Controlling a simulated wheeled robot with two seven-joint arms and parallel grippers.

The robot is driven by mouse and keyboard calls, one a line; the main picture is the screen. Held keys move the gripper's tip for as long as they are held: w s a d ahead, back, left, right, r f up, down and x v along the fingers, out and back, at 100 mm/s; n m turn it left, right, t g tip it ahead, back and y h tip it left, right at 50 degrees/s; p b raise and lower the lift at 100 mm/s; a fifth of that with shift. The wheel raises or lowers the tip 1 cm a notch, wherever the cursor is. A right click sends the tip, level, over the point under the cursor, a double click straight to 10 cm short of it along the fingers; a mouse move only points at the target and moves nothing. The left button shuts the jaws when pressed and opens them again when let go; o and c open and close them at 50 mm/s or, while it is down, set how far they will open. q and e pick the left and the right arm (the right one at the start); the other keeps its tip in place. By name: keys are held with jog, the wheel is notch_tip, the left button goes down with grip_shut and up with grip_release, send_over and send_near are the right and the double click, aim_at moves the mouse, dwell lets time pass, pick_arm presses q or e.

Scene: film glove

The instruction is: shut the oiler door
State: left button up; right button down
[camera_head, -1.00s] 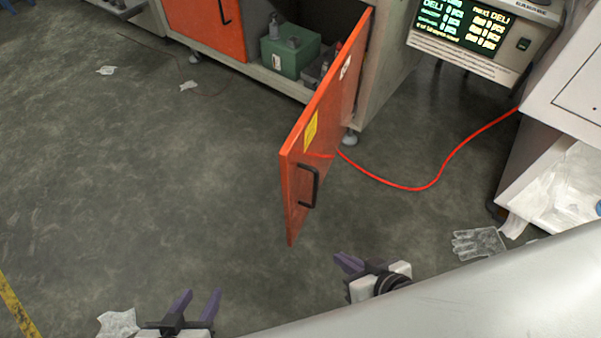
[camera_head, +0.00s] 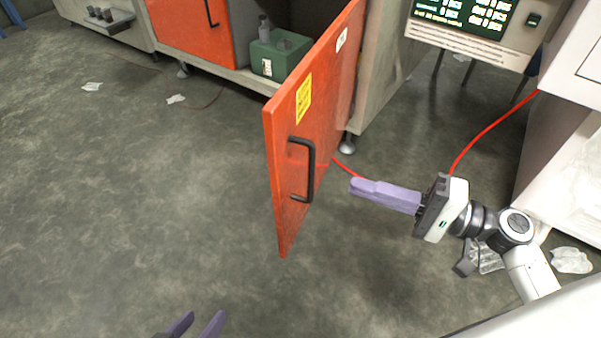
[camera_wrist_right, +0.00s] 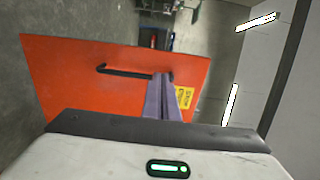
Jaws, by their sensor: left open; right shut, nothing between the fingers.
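The oiler door (camera_head: 312,125) is an orange panel with a black bar handle (camera_head: 304,168) and a yellow label. In the head view it stands wide open, swung out from the cabinet toward me. My right gripper (camera_head: 356,187) is shut and empty, to the right of the door near its handle height, with a visible gap in the picture. In the right wrist view the shut fingers (camera_wrist_right: 160,98) overlap the door (camera_wrist_right: 75,80) and its handle (camera_wrist_right: 135,71); contact cannot be told. My left gripper (camera_head: 195,325) is open and empty at the bottom edge, away from the door.
The open cabinet holds a green box (camera_head: 279,55). A second orange door (camera_head: 192,30) to its left is closed. A red cable (camera_head: 480,143) runs over the floor behind my right gripper. A display machine (camera_head: 470,30) stands right.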

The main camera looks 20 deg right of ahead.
aim_at(282, 164)
jog(key=x, duration=1.2)
jog(key=shift+w+a+b, duration=0.2)
jog(key=shift+a+b, duration=0.05)
jog(key=shift+b, duration=0.1)
